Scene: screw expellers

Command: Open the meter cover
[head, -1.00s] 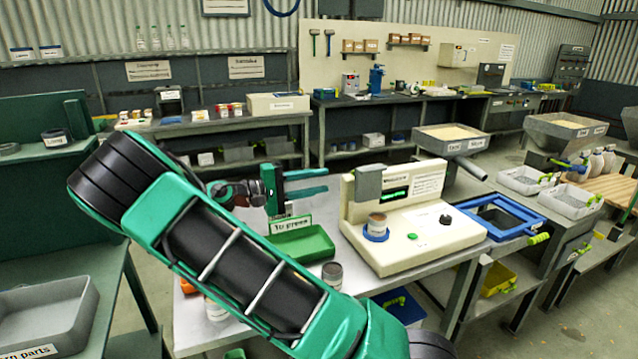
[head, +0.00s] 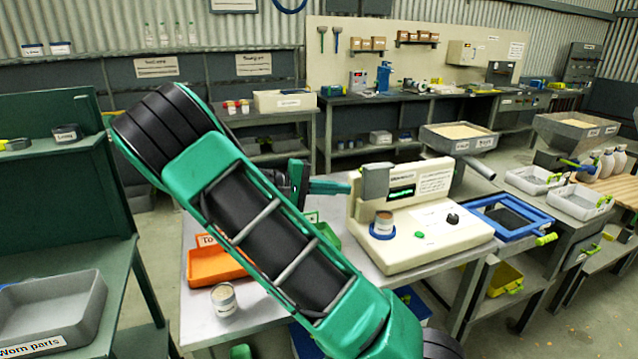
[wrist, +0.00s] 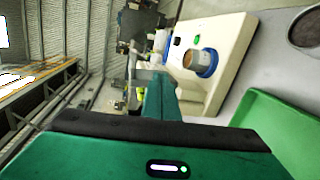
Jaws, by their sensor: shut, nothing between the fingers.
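The meter (head: 425,230) is a cream bench unit with an upright panel, a lit green display and a green button. A grey block-like cover (head: 376,181) sits at the upper left of its panel. A tin (head: 384,221) stands in a blue ring on its base. My gripper (head: 346,187) is shut and empty, its green fingers pointing right, close to the cover's left side. I cannot tell whether they touch. In the wrist view the fingers (wrist: 160,92) point towards the meter (wrist: 232,45), whose tin (wrist: 198,59) is visible. My arm hides part of the bench.
An orange tray (head: 214,265) and another tin (head: 224,299) are on the metal bench left of my arm. A green tray (wrist: 275,125) is near my gripper. A blue frame (head: 508,218) stands right of the meter. A grey bin (head: 55,310) is at the far left.

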